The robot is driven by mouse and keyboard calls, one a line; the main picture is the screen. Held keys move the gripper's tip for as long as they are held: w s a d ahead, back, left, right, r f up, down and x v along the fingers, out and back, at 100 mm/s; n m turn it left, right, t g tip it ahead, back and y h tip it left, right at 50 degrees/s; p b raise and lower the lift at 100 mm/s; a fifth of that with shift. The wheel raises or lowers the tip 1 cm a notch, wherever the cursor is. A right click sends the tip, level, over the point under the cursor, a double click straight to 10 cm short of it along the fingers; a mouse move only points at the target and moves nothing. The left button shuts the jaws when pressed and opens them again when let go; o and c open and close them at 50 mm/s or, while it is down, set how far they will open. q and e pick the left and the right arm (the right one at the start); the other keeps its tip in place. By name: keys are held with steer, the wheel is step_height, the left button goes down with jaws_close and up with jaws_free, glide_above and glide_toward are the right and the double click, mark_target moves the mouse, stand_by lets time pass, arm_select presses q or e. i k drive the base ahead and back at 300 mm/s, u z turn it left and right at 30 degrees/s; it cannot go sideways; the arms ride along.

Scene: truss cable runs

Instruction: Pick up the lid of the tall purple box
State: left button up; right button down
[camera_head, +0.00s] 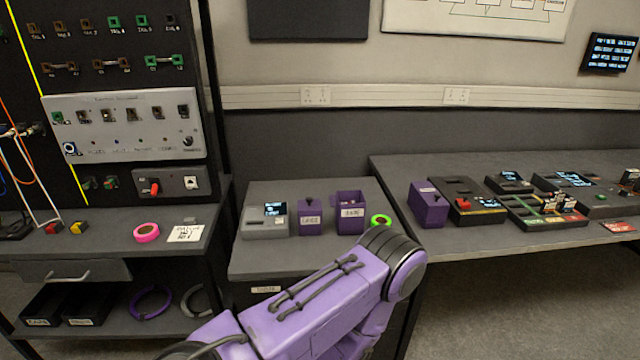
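Three purple boxes are in view, and I cannot tell for sure which is the tall one. A labelled purple box (310,220) on the middle table has a small dark knob on top. Beside it, a slightly larger labelled purple box (350,222) seems to have an open top with something dark inside. A third purple box (428,212) stands at the left end of the right table, with a dark knob on its top. One of my purple arms crosses the lower middle in front of the middle table. Neither gripper shows.
Several dark devices crowd the right table (480,240). A pink tape ring (146,232) lies on the left bench. A dark post stands beside the left panel.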

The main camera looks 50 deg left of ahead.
mark_target(349, 219)
steer(key=u, duration=1.2)
steer(key=i, duration=0.1)
steer(key=z, duration=0.25)
